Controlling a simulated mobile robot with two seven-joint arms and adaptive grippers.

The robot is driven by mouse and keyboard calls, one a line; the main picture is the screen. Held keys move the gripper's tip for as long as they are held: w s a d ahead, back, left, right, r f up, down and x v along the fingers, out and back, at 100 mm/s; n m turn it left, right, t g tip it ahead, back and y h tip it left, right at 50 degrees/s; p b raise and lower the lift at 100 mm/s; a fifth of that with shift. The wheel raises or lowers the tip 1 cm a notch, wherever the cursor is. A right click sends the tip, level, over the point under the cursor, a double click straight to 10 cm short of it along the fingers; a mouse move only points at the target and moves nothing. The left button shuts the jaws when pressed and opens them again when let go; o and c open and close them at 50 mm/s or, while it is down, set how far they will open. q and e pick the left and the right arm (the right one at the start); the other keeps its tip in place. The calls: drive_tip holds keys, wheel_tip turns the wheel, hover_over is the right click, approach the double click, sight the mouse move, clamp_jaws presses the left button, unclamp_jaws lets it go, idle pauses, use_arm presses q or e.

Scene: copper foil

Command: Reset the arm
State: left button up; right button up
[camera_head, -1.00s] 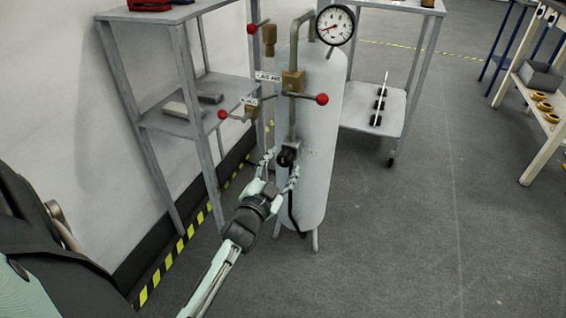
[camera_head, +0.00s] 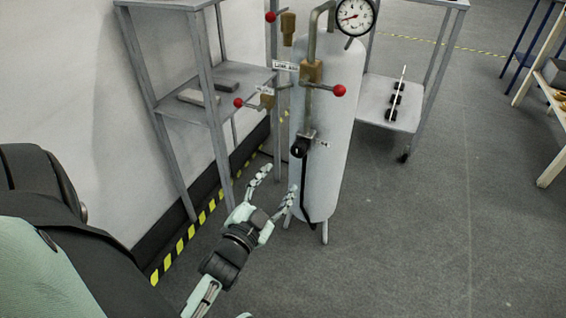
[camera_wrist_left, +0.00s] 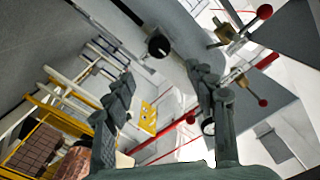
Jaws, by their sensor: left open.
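My left gripper (camera_head: 276,188) is open and empty, low in front of the white tank (camera_head: 325,150). Its two fingers are spread apart, and the right one overlaps the tank's lower left side in the head view. The black knob (camera_head: 299,147) on the tank's front sits above the gripper, clear of the fingers. In the left wrist view my left gripper (camera_wrist_left: 165,105) is also open, with the black knob (camera_wrist_left: 159,46) beyond the fingertips and nothing between them. My right gripper is not in view.
Valve levers with red balls (camera_head: 339,91) and a pressure gauge (camera_head: 354,16) are on the pipework above. A grey shelf (camera_head: 185,100) stands at left by the wall, and another shelf (camera_head: 385,110) stands behind the tank. Open floor (camera_head: 430,230) lies to the right.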

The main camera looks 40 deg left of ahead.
use_arm(q)
wheel_tip(320, 180, down, 11)
drive_tip(key=s+d+n+g+h+p, duration=0.1)
drive_tip(key=s+d+n+g+p, duration=0.15)
drive_tip(key=g, duration=0.55)
drive_tip(key=s+d+f+g, duration=0.2)
drive_tip(key=s+f+g, duration=0.1)
drive_tip(key=s, duration=0.2)
drive_tip(key=s+d+f+g+h+p, duration=0.1)
drive_tip(key=s+d+f+g, duration=0.1)
drive_tip(key=s, duration=0.4)
drive_tip(key=shift+s+d+f+g+h, duration=0.15)
drive_tip(key=shift+f+g+h, duration=0.2)
drive_tip(key=shift+g, duration=0.45)
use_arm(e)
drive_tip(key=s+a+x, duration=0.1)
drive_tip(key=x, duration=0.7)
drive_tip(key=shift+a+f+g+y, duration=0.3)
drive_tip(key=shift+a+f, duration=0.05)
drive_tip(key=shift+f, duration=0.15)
